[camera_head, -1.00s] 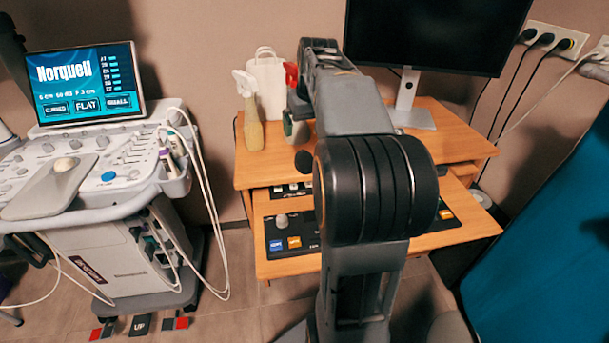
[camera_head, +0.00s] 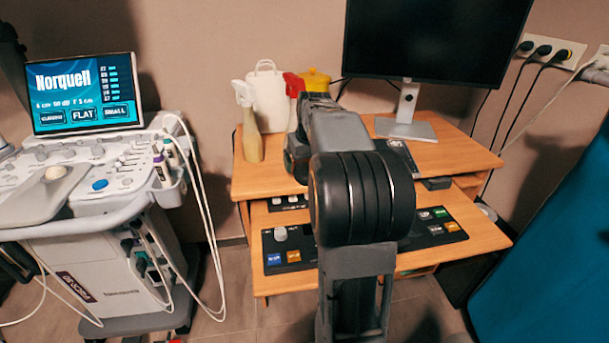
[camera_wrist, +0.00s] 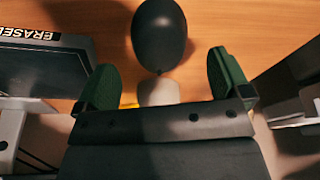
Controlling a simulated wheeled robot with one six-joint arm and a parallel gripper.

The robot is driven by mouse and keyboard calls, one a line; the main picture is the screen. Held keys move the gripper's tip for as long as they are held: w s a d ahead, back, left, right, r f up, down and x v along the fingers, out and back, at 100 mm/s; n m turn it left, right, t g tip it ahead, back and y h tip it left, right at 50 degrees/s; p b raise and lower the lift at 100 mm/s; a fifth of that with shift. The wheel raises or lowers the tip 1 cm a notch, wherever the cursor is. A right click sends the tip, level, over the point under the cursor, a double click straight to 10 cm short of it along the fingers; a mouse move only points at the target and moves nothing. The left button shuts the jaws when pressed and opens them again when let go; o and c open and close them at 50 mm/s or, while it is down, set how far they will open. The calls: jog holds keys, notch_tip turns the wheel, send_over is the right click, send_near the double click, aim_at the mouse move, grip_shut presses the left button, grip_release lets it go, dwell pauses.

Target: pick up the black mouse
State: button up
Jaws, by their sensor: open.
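The black mouse (camera_wrist: 159,34) shows in the wrist view as a smooth dark oval on the wooden desk top (camera_wrist: 215,20). It lies at the top centre, just beyond the fingertips and roughly midway between them. My gripper (camera_wrist: 162,62) is open and empty, with one dark green finger on each side. A small grey patch shows below the mouse between the fingers; I cannot tell what it is. In the head view my arm covers the middle of the desk (camera_head: 262,180), and I cannot make out the mouse there.
A monitor (camera_head: 425,40) stands at the back of the desk. A spray bottle (camera_head: 250,138), a white bag-like container (camera_head: 270,98) and a yellow pot (camera_head: 316,79) stand at the back left. A dark flat item labelled "ERASED" (camera_wrist: 45,70) lies left in the wrist view. An ultrasound cart (camera_head: 110,250) stands left.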

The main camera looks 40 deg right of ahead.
aim_at(304, 167)
jog(key=x, duration=0.3)
jog(key=shift+f+b, duration=0.1)
jog(key=shift+b, duration=0.3)
jog(key=c, duration=1)
